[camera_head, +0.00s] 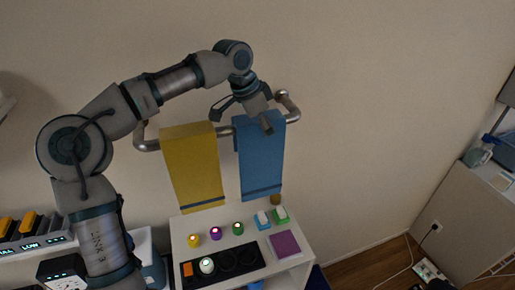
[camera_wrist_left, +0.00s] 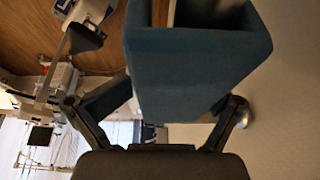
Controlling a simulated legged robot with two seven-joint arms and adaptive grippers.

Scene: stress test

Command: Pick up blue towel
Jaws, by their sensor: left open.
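The blue towel (camera_head: 262,165) hangs over a metal wall rail (camera_head: 152,145), to the right of a yellow towel (camera_head: 193,165). My left gripper (camera_head: 242,114) reaches down from above to the top of the blue towel, its fingers spread, one overlapping the towel's upper part. In the left wrist view, the blue towel (camera_wrist_left: 195,70) fills the upper middle, in front of the open left gripper (camera_wrist_left: 155,108), with a finger on either side. I cannot tell whether a finger touches it. My right gripper is not in view.
Below the towels stands a white shelf (camera_head: 290,262) holding small yellow, purple and green items, blue and green blocks, a purple square (camera_head: 285,244) and a black tray (camera_head: 240,262). A white cabinet (camera_head: 480,205) stands at the far right. The wall right of the rail is clear.

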